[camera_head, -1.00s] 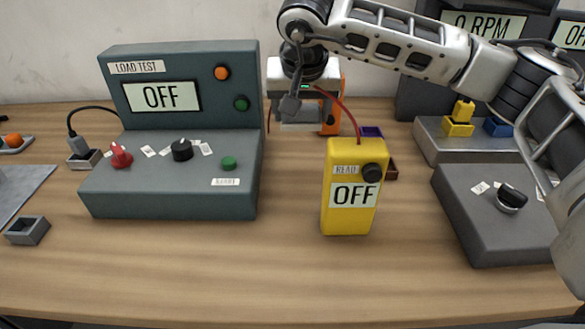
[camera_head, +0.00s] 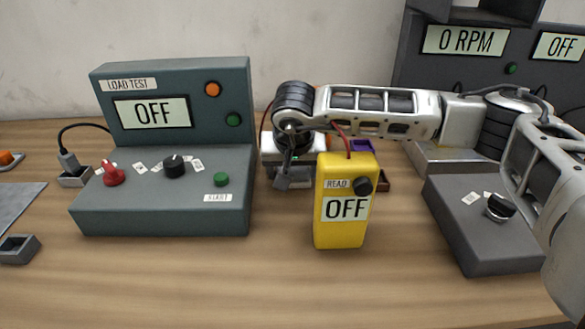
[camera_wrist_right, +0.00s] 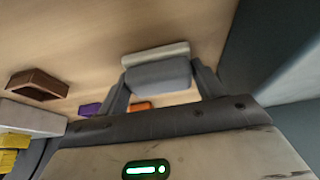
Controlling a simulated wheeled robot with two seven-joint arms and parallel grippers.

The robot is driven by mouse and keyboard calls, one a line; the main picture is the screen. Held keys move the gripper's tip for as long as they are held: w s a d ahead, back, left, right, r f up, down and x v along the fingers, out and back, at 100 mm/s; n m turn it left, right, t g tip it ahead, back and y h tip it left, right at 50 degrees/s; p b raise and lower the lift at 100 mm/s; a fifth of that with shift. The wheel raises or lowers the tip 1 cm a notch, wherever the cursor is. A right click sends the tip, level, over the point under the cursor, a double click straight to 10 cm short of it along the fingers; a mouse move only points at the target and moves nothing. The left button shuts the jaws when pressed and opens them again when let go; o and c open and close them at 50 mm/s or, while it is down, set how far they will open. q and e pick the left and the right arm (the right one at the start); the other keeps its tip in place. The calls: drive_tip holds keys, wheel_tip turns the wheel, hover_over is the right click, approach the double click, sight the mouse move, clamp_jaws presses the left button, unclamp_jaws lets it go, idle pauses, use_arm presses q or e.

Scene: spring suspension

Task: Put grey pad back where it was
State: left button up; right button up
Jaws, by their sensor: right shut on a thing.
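In the right wrist view, a grey pad (camera_wrist_right: 158,77) sits between the two fingers of my right gripper (camera_wrist_right: 160,70). The gripper is shut on it, and a paler strip (camera_wrist_right: 155,54) shows along its far side. In the head view my right gripper (camera_head: 290,175) is low over the table, between the load test box and the yellow meter. The arm and the meter partly hide it, so the pad cannot be made out clearly there. I cannot tell whether the pad touches the table. My left gripper is not in view.
The load test box (camera_head: 160,215) stands left of the gripper, and the yellow reading meter (camera_head: 342,232) stands in front to the right. A brown open box (camera_wrist_right: 38,84) and a purple piece (camera_wrist_right: 90,109) lie nearby. An empty grey holder (camera_head: 18,249) is at the far left. The front table is clear.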

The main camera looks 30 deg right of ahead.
drive_tip(key=shift+f, duration=0.2)
drive_tip(key=o, duration=0.9)
drive_tip(key=shift+r, duration=0.2)
drive_tip(key=shift+r, duration=0.2)
drive_tip(key=v, duration=1.1)
drive_tip(key=shift+s+a+r, duration=0.1)
drive_tip(key=shift+s+r, duration=0.05)
drive_tip(key=shift+r, duration=0.15)
